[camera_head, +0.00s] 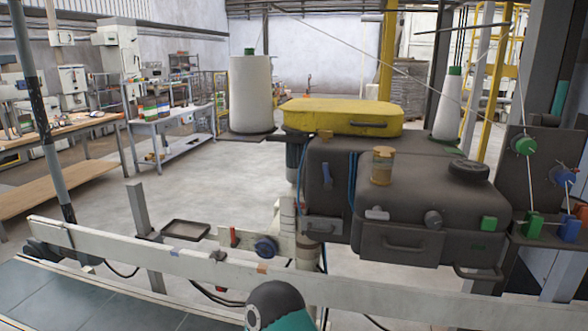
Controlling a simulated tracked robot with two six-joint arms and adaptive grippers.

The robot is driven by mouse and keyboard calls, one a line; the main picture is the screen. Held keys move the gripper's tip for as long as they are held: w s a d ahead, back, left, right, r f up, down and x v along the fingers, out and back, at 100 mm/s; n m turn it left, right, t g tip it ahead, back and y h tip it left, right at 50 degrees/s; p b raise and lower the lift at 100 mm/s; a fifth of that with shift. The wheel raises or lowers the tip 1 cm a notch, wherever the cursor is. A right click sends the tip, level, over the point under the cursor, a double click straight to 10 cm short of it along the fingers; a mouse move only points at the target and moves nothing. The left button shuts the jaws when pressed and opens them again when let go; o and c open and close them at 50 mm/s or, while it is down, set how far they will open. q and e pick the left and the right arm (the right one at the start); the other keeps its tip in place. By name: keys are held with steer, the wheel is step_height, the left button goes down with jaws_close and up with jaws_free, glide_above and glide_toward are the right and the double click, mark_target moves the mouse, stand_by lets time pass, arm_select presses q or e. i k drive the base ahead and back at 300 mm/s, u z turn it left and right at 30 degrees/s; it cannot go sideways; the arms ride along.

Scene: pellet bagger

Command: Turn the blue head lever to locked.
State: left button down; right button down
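A grey sewing-machine-like head (335,150) with a yellow top cover (340,116) stands right of centre. Nothing touches the lever. A dark and teal rounded link of my arm shows at the bottom centre, below the head and in front of the rail. Neither of my grippers shows in the view.
A conveyor belt (60,300) lies at lower left. Thread cones stand behind.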

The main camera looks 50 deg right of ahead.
mark_target(329, 183)
steer(key=u, duration=0.55)
steer(key=i, duration=0.2)
steer(key=z, duration=1.6)
